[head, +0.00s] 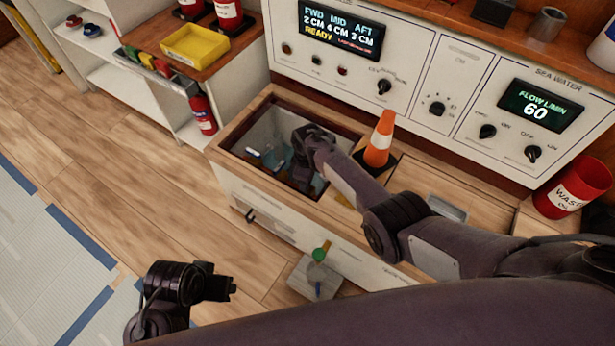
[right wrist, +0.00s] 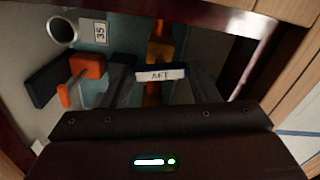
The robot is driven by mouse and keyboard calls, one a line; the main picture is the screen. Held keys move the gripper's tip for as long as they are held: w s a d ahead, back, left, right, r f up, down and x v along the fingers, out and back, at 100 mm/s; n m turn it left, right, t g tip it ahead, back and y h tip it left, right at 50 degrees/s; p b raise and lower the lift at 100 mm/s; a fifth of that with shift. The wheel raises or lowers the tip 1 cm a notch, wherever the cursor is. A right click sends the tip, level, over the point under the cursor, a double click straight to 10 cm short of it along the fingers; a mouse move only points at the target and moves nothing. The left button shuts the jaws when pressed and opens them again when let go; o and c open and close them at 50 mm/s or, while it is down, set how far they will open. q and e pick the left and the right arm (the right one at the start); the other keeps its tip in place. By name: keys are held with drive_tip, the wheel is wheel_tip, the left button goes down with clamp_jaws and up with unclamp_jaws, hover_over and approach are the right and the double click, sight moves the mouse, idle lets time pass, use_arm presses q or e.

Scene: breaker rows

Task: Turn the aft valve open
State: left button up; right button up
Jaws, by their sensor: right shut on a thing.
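The open hatch (head: 232,148) in the bench holds the valves. My right gripper (head: 303,178) reaches down into it. In the right wrist view, my right gripper (right wrist: 160,85) is shut on the aft valve (right wrist: 159,50), an orange-yellow part that shows between and behind the fingers. A white label (right wrist: 160,74) reading AFT lies across it. The grip itself is partly hidden by the label, so I cannot tell the handle's angle. Another valve with an orange handle (right wrist: 88,66) sits to the left, apart from the fingers. My left gripper (head: 232,288) hangs over the floor, its jaw opening unclear.
An orange cone (head: 380,140) stands beside the hatch's right edge. The panel display (head: 340,28) reads FWD 2 CM, MID 4 CM, AFT 3 CM, READY. The flow display (head: 540,106) reads 60. A red waste bin (head: 572,187) stands right. Dark hatch walls surround my right gripper closely.

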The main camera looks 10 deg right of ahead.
drive_tip(key=shift+m, duration=1.1)
use_arm(q)
drive_tip(key=shift+s+a+r, duration=0.1)
drive_tip(key=shift+s+a, duration=0.05)
drive_tip(key=shift+a, duration=0.2)
use_arm(e)
drive_tip(key=shift+m, duration=0.4)
